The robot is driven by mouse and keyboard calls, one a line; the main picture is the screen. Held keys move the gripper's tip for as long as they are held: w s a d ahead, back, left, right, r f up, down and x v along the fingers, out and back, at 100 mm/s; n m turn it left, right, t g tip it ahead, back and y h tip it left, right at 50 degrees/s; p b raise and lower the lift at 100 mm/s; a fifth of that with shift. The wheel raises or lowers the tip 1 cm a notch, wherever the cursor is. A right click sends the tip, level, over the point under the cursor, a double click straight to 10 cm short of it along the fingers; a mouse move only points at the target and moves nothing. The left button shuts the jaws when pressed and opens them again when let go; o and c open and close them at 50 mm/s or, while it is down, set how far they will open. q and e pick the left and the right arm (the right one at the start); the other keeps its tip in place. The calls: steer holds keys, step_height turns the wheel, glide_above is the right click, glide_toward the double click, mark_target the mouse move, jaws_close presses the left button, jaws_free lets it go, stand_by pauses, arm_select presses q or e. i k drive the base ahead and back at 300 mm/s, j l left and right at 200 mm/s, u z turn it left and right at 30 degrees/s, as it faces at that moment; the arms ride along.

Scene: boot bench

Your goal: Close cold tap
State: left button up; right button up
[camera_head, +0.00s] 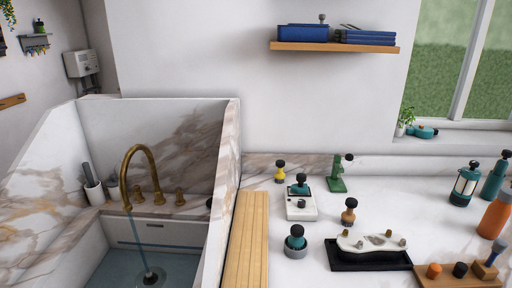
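A brass tap with a tall curved spout (140,148) stands at the back of a marble-sided sink (230,165) on the left. A thin blue-tinted stream of water (136,238) runs from the spout down to a round drain (150,276). No marking shows which one is cold. Neither of my grippers is in view.
High marble walls enclose the sink's back and sides. A holder with dark-handled tools (94,190) stands left of the tap. The counter to the right holds a slatted wooden board (247,240), several small tools and bottles. A wooden shelf (335,47) hangs above.

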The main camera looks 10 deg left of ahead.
mark_target(178, 190)
steer(key=u, duration=1.25)
